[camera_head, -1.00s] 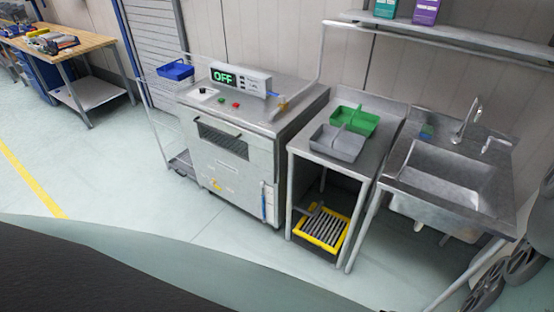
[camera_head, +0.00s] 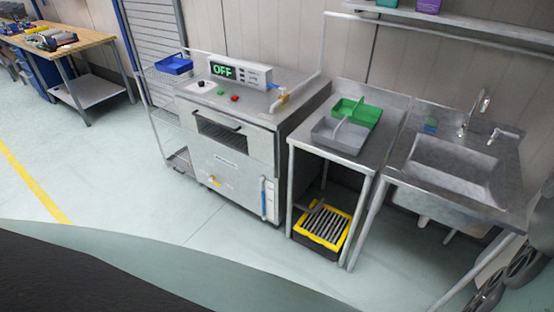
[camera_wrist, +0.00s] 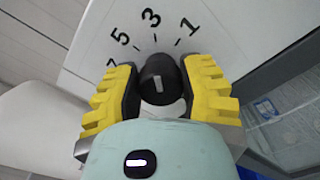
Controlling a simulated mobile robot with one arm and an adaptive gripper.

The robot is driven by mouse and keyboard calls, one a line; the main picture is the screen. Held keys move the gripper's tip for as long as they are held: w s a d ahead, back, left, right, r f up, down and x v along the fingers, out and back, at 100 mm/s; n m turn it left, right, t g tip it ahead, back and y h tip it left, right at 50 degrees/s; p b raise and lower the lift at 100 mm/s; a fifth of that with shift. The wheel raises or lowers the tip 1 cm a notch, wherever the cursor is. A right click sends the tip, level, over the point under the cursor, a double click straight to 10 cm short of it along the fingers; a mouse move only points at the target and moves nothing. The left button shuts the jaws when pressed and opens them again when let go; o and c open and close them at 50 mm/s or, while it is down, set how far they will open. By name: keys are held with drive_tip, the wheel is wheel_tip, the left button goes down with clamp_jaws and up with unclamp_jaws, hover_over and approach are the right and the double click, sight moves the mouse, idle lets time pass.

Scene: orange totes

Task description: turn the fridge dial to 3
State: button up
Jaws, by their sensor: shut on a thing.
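In the wrist view, a round black dial (camera_wrist: 157,82) sits on a white panel (camera_wrist: 112,22) printed with 1, 3, 5 and 7 in an arc. The knob has a short white mark on its face. The mark is nearly upright in the picture, roughly toward the 3 (camera_wrist: 151,18); I cannot tell whether it lines up exactly. My gripper (camera_wrist: 158,74) has its black and yellow fingers shut on the dial, one on each side. Neither the dial nor my gripper shows in the head view.
The wrist view shows a dark-framed glass pane (camera_wrist: 290,110) at right. The head view shows a steel unit with an OFF display (camera_head: 223,71), a table with grey (camera_head: 340,137) and green trays, and a sink (camera_head: 450,170). Open floor (camera_head: 110,190) lies left.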

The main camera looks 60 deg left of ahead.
idle(0.3)
drive_tip(key=o, duration=1.2)
drive_tip(key=shift+d, duration=0.1)
drive_tip(key=v, duration=1.2)
drive_tip(key=shift+w, duration=0.15)
